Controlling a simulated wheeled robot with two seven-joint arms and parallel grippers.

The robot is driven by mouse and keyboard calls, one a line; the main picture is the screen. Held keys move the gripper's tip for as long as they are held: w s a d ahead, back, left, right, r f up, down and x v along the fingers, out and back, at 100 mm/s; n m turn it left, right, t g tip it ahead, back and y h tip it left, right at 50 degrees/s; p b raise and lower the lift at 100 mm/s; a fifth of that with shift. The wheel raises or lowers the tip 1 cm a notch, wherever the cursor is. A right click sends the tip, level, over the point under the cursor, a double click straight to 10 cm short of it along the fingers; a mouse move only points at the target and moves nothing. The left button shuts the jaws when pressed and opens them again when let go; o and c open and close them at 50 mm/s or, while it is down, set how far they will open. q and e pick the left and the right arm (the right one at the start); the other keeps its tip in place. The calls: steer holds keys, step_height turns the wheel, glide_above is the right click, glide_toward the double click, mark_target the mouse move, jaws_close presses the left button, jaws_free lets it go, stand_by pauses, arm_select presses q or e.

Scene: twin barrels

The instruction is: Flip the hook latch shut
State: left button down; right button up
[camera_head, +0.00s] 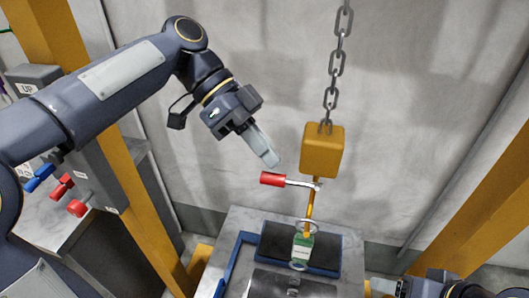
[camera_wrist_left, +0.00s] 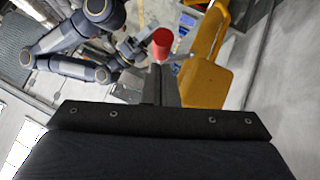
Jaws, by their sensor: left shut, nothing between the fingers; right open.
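A yellow hook block (camera_head: 323,152) hangs from a chain, with a thin orange hook shank (camera_head: 310,205) below it. The latch lever with a red grip (camera_head: 272,179) sticks out to the left from the shank, nearly level. My left gripper (camera_head: 268,158) is shut and empty, just above the red grip; contact cannot be told. In the left wrist view the red grip (camera_wrist_left: 162,40) shows beyond my shut fingers (camera_wrist_left: 166,85), with the yellow block (camera_wrist_left: 205,82) to their right. The hook's lower end is at a ring and green tag (camera_head: 302,248). My right gripper (camera_head: 382,286) is open at the bottom right.
The chain (camera_head: 335,70) runs up out of view. A grey crate (camera_head: 350,245) with a dark top and blue frame stands below the hook. Yellow posts stand left (camera_head: 140,225) and right (camera_head: 490,205). A control box with levers (camera_head: 90,180) is at left.

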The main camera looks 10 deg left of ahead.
arm_select(q)
steer(key=shift+s+f, duration=0.1)
steer(key=shift+f, duration=0.25)
steer(key=shift+s+f+t+b, duration=0.25)
steer(key=shift+s+t+b, duration=0.05)
steer(key=shift+b, duration=0.7)
steer(key=s+f+m+t+h+b, duration=0.2)
steer(key=s+f+m+t+b, duration=0.2)
steer(key=b, duration=2.8)
step_height(320, 180, down, 5)
steer(key=m+t, duration=0.3)
steer(key=t, duration=0.4)
steer(key=shift+s+a+t+h, duration=0.3)
steer(key=shift+s+t+h, duration=0.05)
steer(key=shift+t+h, duration=0.05)
steer(key=shift+w, duration=0.15)
